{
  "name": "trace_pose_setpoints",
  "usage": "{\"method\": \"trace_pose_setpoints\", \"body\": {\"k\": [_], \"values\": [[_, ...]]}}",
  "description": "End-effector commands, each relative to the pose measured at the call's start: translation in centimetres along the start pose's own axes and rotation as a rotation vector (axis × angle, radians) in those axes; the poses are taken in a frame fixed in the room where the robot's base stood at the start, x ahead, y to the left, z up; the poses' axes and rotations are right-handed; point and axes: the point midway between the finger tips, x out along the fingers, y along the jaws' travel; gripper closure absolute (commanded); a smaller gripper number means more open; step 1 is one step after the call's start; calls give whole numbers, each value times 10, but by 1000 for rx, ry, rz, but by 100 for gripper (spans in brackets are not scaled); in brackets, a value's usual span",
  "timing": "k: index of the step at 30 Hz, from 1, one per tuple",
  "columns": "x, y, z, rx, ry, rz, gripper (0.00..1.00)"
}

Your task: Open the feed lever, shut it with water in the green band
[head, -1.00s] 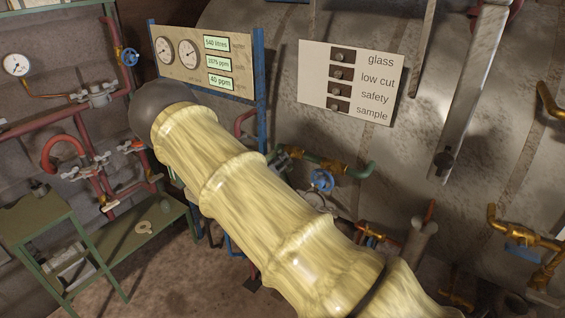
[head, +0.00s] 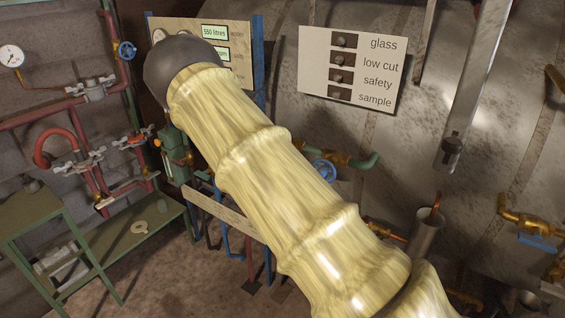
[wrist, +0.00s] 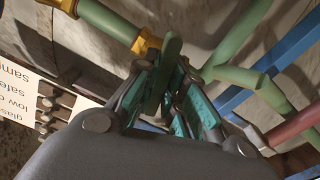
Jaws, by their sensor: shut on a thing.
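In the wrist view my gripper (wrist: 172,75) has its teal-padded fingers closed around a green lever handle (wrist: 172,52), beside a brass valve body (wrist: 146,42) on a green and yellow pipe. I take this to be the feed lever; no label on it shows. In the head view my yellow-sleeved arm hides the fingers and lever. The instrument panel (head: 243,30) has a readout (head: 215,33) reading 550 litres. My wrist covers most of its dials and part of the lower readouts. No green band can be made out.
A sign (head: 350,68) lists glass, low cut, safety and sample. A blue handwheel valve (head: 322,170) sits right of my arm. A green bench (head: 140,232), red pipes and a gauge (head: 11,56) stand left. Blue and green pipes run close to the fingers in the wrist view.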

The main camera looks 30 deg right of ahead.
Motion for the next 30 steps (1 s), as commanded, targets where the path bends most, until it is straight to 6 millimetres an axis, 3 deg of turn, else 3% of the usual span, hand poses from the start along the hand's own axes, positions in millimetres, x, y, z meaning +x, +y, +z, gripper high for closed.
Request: {"method": "trace_pose_setpoints", "body": {"k": [1, 15, 30], "values": [[0, -2, 7, 37, -2, 0, 100], [0, 0, 4, 308, -3, 0, 100], [-1, 0, 2, 357, -3, 0, 100]]}}
